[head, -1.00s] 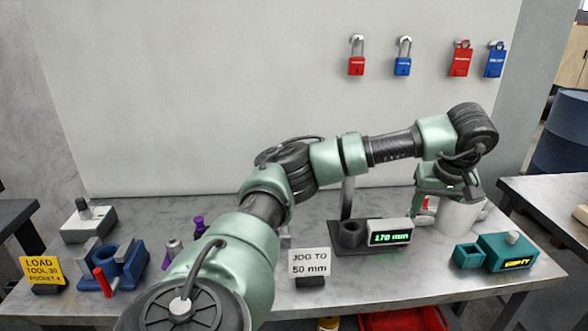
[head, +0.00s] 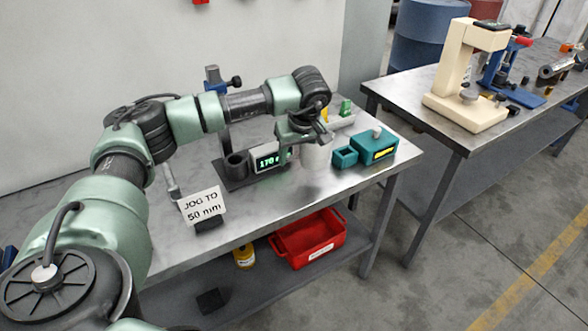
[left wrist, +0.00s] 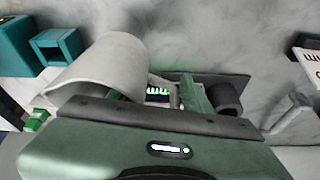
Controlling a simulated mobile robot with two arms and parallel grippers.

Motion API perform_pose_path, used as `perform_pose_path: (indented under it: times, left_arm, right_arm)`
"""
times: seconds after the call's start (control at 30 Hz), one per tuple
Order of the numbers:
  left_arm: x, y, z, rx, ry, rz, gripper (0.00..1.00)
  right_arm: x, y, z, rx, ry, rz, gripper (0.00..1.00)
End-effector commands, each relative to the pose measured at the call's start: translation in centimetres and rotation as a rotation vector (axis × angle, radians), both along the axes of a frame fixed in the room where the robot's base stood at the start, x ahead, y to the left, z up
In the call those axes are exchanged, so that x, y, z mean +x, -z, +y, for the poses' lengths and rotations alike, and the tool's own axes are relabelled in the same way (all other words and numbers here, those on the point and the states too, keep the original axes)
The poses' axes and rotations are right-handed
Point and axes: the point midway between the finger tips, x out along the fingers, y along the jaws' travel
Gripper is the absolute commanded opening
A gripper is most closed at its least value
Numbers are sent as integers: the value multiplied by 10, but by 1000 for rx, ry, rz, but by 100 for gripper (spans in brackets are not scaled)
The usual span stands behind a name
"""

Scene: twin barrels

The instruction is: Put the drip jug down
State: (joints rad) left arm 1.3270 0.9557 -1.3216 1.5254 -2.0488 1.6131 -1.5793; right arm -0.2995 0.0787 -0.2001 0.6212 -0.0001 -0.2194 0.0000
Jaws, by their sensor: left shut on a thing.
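The drip jug is a pale grey-white cylinder (head: 317,156), roughly upright, near the right end of the metal bench (head: 265,200). My left gripper (head: 300,142) is shut on it from its left side. In the left wrist view the jug (left wrist: 105,65) fills the upper left, beside the gripper's fingers (left wrist: 170,95). The grip point is partly hidden. I cannot tell whether the jug's base touches the bench. My right gripper is out of view.
A dark stand with a green-lit display (head: 268,160) is just left of the jug. A teal box (head: 365,147) is close on its right. A "JOG TO 50 mm" sign (head: 202,205) stands near the front edge. A red bin (head: 308,238) sits below. A second bench is at right.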

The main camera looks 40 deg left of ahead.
Motion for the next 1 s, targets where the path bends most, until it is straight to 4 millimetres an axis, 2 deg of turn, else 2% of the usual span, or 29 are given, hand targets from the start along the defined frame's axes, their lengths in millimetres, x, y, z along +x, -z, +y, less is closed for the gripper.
perform_pose_path:
  times: [0.1,0.27,0.5,0.77,0.8,0.87,0.9,1.0]
  left_arm:
    - [0,14,0,0,-1,1,4]
    - [0,24,0,1,-1,-1,4]
    - [0,58,0,0,0,1,4]
    - [0,61,0,0,1,-2,4]
    - [0,62,0,0,0,-1,52]
    - [0,62,0,0,0,-1,69]
    - [0,62,0,0,0,-1,72]
    - [0,62,0,0,0,-1,72]
  right_arm:
    - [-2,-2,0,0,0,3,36]
    - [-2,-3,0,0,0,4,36]
    - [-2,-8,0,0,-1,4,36]
    - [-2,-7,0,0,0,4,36]
    - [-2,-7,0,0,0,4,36]
    - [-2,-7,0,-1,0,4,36]
    - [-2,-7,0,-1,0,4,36]
    - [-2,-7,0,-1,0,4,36]
